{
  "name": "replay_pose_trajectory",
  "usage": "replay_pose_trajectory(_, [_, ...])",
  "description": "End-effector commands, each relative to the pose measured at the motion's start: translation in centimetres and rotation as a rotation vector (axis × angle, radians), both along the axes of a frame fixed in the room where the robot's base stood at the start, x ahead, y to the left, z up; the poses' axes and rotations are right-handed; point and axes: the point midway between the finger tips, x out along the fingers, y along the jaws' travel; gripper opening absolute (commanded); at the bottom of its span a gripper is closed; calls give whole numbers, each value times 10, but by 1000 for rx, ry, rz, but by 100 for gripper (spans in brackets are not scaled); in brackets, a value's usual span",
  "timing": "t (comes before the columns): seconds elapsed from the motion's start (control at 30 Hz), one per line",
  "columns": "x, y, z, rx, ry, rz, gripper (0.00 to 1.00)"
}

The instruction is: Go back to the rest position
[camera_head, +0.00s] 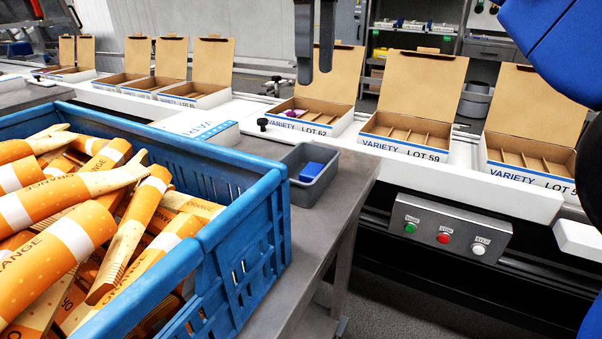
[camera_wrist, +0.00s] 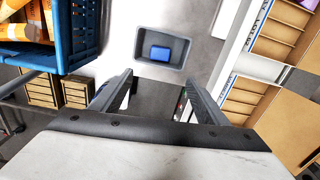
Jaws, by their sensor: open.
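My gripper (camera_head: 315,72) hangs from the top of the head view, in front of the open lid of the LOT 62 box. Its two fingers are apart with nothing between them. In the wrist view my gripper (camera_wrist: 163,82) is also open and empty, with a small grey bin (camera_wrist: 149,55) ahead of its fingertips. A blue block (camera_wrist: 161,53) lies in that bin. In the head view the grey bin (camera_head: 322,190) stands on the metal table to the right of the blue crate, with the blue block (camera_head: 311,171) inside.
A blue crate (camera_head: 262,220) full of orange lolly packs (camera_head: 60,240) fills the left of the table (camera_head: 315,240). Open VARIETY boxes (camera_head: 400,150) line the conveyor behind. The LOT 62 box holds a purple item (camera_head: 290,113). A button panel (camera_head: 440,228) is at the conveyor's front.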

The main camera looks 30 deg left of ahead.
Motion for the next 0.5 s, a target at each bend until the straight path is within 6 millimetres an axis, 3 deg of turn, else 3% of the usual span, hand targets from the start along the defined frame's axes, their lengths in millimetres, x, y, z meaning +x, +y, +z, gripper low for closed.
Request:
replay_pose_trajectory(0.33, [3,-5,0,2,-2,10,68])
replay_pose_trajectory(0.5, [21,-45,-4,21,-18,92,68])
